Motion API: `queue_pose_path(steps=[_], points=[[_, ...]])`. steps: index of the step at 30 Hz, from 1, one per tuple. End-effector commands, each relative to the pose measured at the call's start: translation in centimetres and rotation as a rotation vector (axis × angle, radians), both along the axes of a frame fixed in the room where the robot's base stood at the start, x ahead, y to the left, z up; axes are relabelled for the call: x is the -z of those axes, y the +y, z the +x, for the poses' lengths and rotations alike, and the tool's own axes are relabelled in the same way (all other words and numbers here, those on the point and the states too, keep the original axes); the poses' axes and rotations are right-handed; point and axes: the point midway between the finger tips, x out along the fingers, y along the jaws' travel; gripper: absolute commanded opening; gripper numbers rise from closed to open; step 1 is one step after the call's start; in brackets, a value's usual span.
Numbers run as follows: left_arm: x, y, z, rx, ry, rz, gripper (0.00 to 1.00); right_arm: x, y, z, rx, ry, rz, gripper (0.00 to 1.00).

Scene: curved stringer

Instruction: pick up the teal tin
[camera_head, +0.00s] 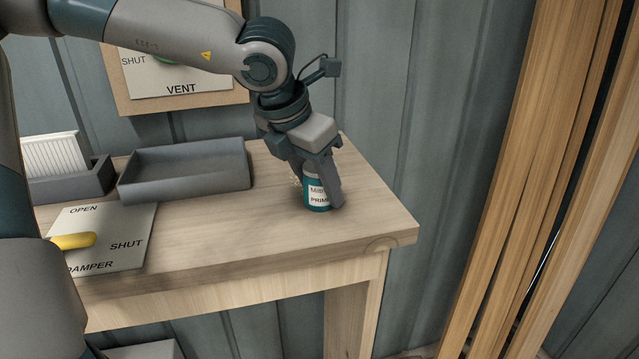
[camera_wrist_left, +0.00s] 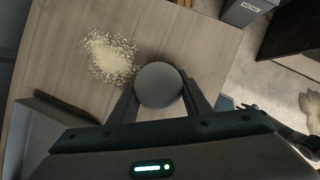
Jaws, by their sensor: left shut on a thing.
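The teal tin (camera_head: 317,196) stands upright on the wooden table near its right end, with a white label that reads PRIM and is partly covered. My left gripper (camera_head: 325,190) reaches down from above and is shut on the tin, one finger in front of it on the right. In the left wrist view the tin's round grey top (camera_wrist_left: 158,85) sits between the two fingers (camera_wrist_left: 160,98). The tin's base appears to be at the table top; I cannot tell whether it touches.
A grey open tray (camera_head: 185,172) lies left of the tin. A damper plate (camera_head: 110,240) with a yellow handle (camera_head: 73,241) is at the front left. A pale granular patch (camera_wrist_left: 110,57) is beside the tin. Wooden boards (camera_head: 540,170) stand at the right.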

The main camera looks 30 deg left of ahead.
Motion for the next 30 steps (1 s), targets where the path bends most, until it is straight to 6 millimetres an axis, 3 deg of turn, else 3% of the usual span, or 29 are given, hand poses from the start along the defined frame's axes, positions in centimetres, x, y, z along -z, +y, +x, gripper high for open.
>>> queue_pose_path(steps=[8, 14, 30], points=[[-1.3, 0.0, 0.1, -0.002, -0.005, 0.001, 0.17, 1.0, 0.0, 0.0, 0.0, 0.0, 0.0, 0.31], [-4.1, -0.2, 0.0, -0.001, -0.007, 0.001, 0.17, 2.6, 0.0, 0.0, 0.0, 0.0, 0.0, 0.31], [-9.8, -8.1, -5.7, 0.001, -0.004, 0.003, 0.17, 6.9, 0.0, 0.0, 0.0, -0.001, 0.0, 0.31]])
